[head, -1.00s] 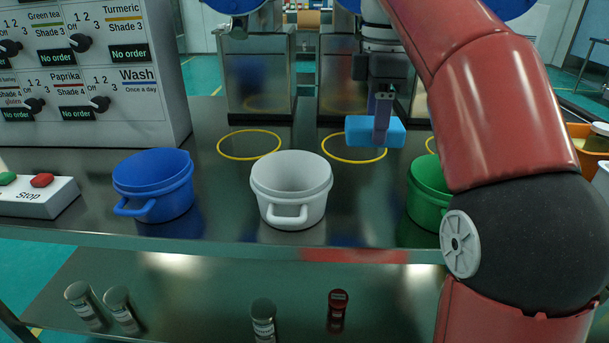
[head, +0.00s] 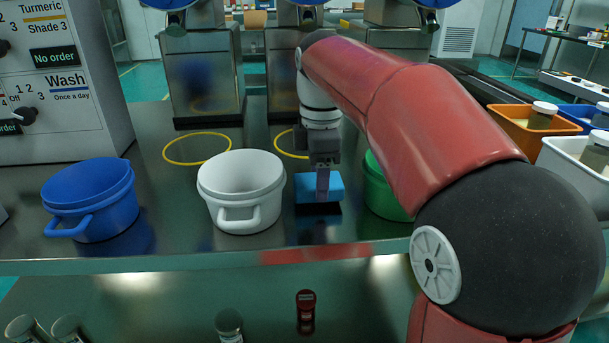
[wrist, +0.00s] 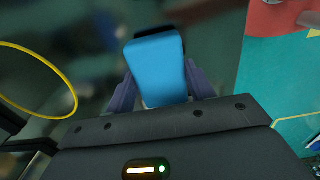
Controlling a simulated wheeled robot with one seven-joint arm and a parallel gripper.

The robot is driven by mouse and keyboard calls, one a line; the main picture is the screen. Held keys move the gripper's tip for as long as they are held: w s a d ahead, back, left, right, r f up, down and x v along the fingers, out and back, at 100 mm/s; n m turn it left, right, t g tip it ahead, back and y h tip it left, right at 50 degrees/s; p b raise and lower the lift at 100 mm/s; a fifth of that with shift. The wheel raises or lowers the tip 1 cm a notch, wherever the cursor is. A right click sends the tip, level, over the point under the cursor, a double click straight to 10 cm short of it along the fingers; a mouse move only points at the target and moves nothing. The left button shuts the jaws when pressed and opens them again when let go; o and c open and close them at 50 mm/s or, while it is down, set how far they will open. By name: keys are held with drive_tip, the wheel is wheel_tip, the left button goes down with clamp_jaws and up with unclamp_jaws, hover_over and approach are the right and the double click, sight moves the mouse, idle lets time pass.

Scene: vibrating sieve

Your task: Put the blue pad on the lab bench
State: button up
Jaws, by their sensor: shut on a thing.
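The blue pad (head: 320,187) is a light blue block between the white pot and the green pot, low over the front part of the steel lab bench (head: 150,258). My gripper (head: 322,180) is shut on it from above. A dark reflection or shadow shows just under the pad; I cannot tell whether it touches the bench. In the wrist view the blue pad (wrist: 157,65) sits between the two fingers of my gripper (wrist: 160,95).
A white pot (head: 240,215) stands left of the pad and a green pot (head: 385,190) right of it, partly behind my arm. A blue pot (head: 92,205) stands further left. Yellow rings (head: 197,148) mark the bench behind. Vials, including a red one (head: 306,312), stand on the lower shelf.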

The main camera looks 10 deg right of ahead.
sight(305, 174)
drive_tip(key=w+a, duration=0.1)
drive_tip(key=w+a+f, duration=0.1)
drive_tip(key=shift+w+a+f, duration=0.1)
drive_tip(key=shift+w+a, duration=0.05)
drive_tip(key=shift+w, duration=0.25)
drive_tip(key=o, duration=1)
drive_tip(key=shift+c, duration=0.2)
wheel_tip(305, 174, up, 12)
drive_tip(key=p, duration=0.2)
